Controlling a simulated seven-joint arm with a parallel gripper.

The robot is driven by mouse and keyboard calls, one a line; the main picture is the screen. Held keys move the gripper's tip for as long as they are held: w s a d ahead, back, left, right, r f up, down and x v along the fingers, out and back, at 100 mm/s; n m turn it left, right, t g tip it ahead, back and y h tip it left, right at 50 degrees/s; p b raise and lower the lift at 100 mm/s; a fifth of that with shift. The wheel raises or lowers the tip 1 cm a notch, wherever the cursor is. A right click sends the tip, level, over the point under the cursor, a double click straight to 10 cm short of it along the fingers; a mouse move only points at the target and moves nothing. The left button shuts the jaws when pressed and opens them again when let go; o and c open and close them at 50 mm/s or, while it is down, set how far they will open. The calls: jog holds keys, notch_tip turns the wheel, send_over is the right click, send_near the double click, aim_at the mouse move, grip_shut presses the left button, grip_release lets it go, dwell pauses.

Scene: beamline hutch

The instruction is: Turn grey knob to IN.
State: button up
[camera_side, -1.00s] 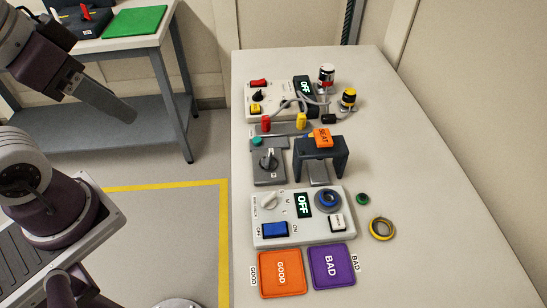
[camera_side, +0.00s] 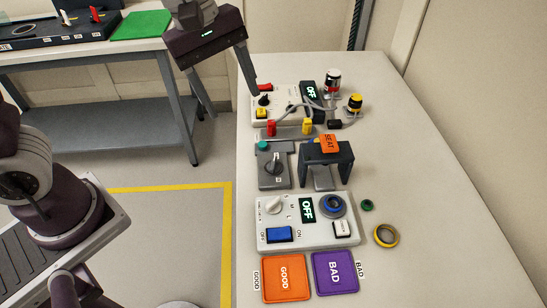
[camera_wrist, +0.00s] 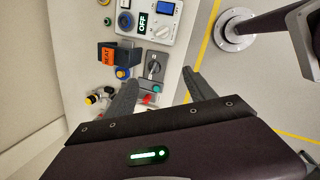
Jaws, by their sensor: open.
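A grey box (camera_side: 262,180) on the bench carries a grey knob (camera_side: 276,166) with a pale pointer bar and a green button (camera_side: 263,146). Its marks are too small to read, so I cannot tell which position the knob points to. The knob also shows in the wrist view (camera_wrist: 154,68), just beyond the gap between my fingers. My gripper (camera_side: 233,104) is open and empty, above the bench's far left edge, apart from the box. In the wrist view my gripper (camera_wrist: 161,80) shows its two fingers spread.
A dark bracket with an orange SEAT tag (camera_side: 329,144) stands right of the box. A white panel (camera_side: 345,240) with a pale knob and OFF display lies in front. Another panel (camera_side: 285,117) with cables, red and yellow parts lies behind. The bench's right side is mostly clear.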

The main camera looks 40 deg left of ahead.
aim_at(273, 162)
jog(key=w+f+n, duration=0.3)
jog(key=f, duration=0.2)
jog(key=w+d+f+n+g+y, duration=0.1)
jog(key=w+f+n, duration=0.2)
jog(key=f, duration=0.2)
jog(key=w+d+f+n+y, duration=0.1)
jog(key=w+f+n, duration=0.1)
jog(key=f, duration=0.3)
jog(key=shift+w+f+n+g, duration=0.2)
jog(key=shift+w+n+g, duration=0.15)
jog(key=shift+n, duration=0.55)
notch_tip(273, 162, down, 8)
jog(key=shift+w+r, duration=0.1)
jog(key=shift+w, duration=0.05)
jog(key=c, duration=1.4)
